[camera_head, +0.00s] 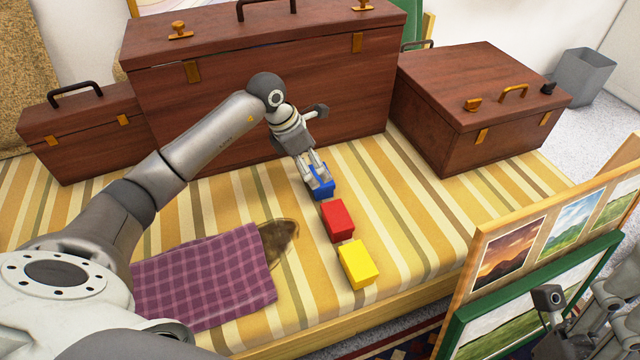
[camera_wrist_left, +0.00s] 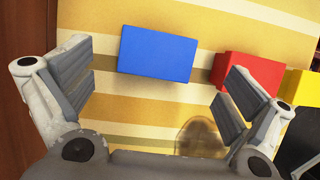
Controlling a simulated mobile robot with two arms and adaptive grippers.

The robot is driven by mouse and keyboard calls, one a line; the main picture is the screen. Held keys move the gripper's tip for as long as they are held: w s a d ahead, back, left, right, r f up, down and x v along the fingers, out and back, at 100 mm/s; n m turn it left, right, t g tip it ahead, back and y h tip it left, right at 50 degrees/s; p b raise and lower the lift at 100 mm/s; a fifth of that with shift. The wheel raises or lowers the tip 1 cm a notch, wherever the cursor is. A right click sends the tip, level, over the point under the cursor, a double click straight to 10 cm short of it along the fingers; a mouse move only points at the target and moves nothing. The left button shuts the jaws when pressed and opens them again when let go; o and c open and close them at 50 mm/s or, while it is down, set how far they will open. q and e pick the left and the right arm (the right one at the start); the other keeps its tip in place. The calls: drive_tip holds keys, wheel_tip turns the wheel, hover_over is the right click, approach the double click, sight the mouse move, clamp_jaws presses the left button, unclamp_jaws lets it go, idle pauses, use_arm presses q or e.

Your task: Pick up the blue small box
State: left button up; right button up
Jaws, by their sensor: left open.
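The small blue box (camera_head: 321,189) lies on the striped bed cover, at the far end of a short row of coloured boxes. My left gripper (camera_head: 314,177) is just over it and hides part of it in the head view. In the left wrist view, the blue box (camera_wrist_left: 157,53) sits whole between and beyond the two spread fingers of my left gripper (camera_wrist_left: 160,85), with nothing held. My right gripper (camera_head: 583,310) shows in part at the bottom right, far from the box; its jaw state is unclear.
A red box (camera_head: 338,222) and a yellow box (camera_head: 357,265) follow in the row. Brown wooden cases (camera_head: 330,75) stand behind. A purple checked cloth (camera_head: 210,275) and a dark brown patch (camera_head: 280,240) lie left. Framed prints (camera_head: 512,262) stand at right.

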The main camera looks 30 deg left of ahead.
sight(320, 181)
use_arm(q)
drive_tip(key=b+x, duration=0.2)
drive_tip(key=x, duration=0.3)
drive_tip(key=shift+w+a+f+b, duration=0.1)
drive_tip(key=shift+w+f+b, duration=0.05)
drive_tip(key=shift+f+b, duration=0.3)
drive_tip(key=shift+r, duration=0.1)
drive_tip(key=c, duration=1.1)
